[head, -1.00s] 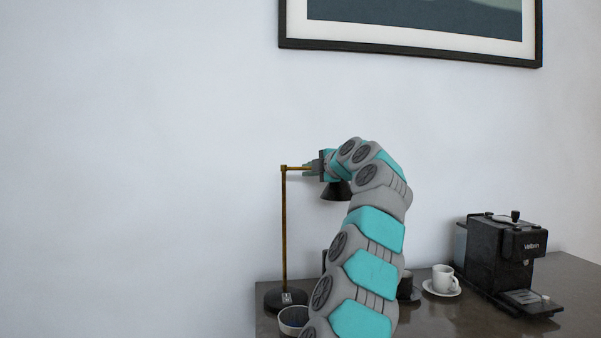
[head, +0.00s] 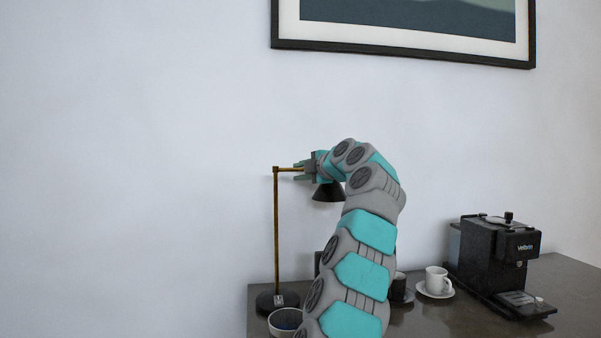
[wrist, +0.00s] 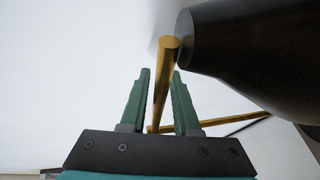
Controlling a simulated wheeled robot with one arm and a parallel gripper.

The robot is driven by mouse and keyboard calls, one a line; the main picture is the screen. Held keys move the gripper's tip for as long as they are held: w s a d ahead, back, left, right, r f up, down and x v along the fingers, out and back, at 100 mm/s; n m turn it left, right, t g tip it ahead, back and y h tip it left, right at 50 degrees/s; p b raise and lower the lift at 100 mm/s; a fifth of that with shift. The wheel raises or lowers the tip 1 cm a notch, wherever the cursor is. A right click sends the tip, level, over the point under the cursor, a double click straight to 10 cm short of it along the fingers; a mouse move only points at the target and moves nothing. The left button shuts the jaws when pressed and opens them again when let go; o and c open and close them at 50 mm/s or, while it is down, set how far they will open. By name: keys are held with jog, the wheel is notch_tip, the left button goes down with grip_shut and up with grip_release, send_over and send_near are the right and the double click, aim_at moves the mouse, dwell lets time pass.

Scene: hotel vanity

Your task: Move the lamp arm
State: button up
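The desk lamp has a thin brass post (head: 276,235), a black base (head: 272,302) and a brass arm (head: 287,169) reaching right from the post's top. Its dark conical shade (head: 328,193) hangs beneath my gripper. My gripper (head: 297,171) is at the lamp arm, just right of the post. In the wrist view, my gripper's two green fingers (wrist: 161,73) stand apart with the brass lamp arm (wrist: 163,85) between them. A narrow gap shows beside the arm, and I see no firm grip. The dark shade (wrist: 250,55) is close on the right.
A bowl (head: 284,320) sits by the lamp base. A dark cup (head: 399,286), a white cup (head: 437,281) on a saucer and a black coffee machine (head: 498,262) stand to the right on the dark counter (head: 440,318). A framed picture (head: 403,47) hangs above.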

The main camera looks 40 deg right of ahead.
jog(key=shift+o, duration=0.7)
jog(key=shift+s, duration=0.1)
jog(key=b+v, duration=0.3)
jog(key=v, duration=0.4)
jog(key=shift+s, duration=0.35)
